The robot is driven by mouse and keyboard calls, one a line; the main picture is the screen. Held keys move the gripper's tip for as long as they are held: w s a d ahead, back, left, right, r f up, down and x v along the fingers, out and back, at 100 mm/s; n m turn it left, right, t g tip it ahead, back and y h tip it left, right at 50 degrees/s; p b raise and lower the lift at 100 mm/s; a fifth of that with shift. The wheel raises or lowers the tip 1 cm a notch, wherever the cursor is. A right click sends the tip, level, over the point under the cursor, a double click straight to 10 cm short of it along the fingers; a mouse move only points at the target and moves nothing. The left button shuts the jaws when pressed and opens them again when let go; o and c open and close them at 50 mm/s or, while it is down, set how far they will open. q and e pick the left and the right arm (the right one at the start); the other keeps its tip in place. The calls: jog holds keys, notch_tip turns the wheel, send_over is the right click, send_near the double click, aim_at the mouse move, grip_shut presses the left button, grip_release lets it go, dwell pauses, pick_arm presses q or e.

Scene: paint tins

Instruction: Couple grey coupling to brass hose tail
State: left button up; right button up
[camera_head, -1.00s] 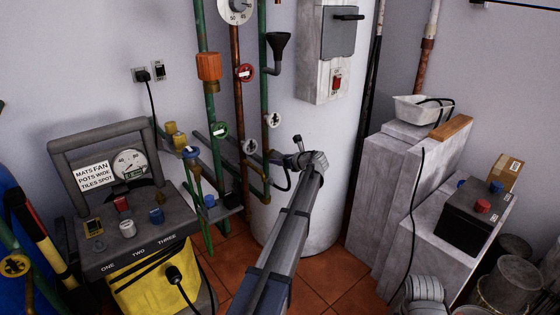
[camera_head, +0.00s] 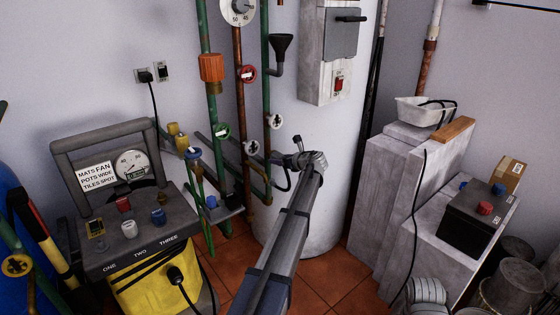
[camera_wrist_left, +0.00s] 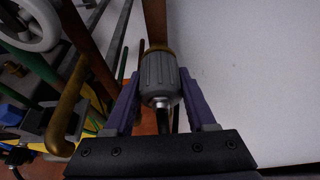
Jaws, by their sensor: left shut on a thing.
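In the left wrist view my left gripper (camera_wrist_left: 160,104) is shut on the grey coupling (camera_wrist_left: 158,74), a ribbed grey sleeve between its purple fingers. A dark hose (camera_wrist_left: 165,118) shows at the coupling's near end. A brass ring (camera_wrist_left: 157,50), apparently the brass hose tail, shows at its far end, with a brown pipe beyond. The coupling lines up with the brass and seems to meet it; I cannot tell whether they are locked. In the head view my left gripper (camera_head: 284,160) is small beside the green and copper pipes, and the coupling is hard to make out.
Pipes with handwheels (camera_head: 222,131) stand left of the gripper, and a white cylinder (camera_head: 315,120) is close behind it. A yellow machine with a grey panel (camera_head: 140,240) stands at left. Grey blocks (camera_head: 405,190) and a black battery box (camera_head: 475,220) are at right.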

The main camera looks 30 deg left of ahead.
pick_arm(q)
jog(key=shift+w+a, duration=0.1)
jog(key=shift+a, duration=0.05)
jog(key=o, duration=1.2)
jog(key=p+v, duration=0.3)
jog(key=v, duration=0.4)
jog(key=shift+d, duration=0.3)
jog(key=shift+r, duration=0.15)
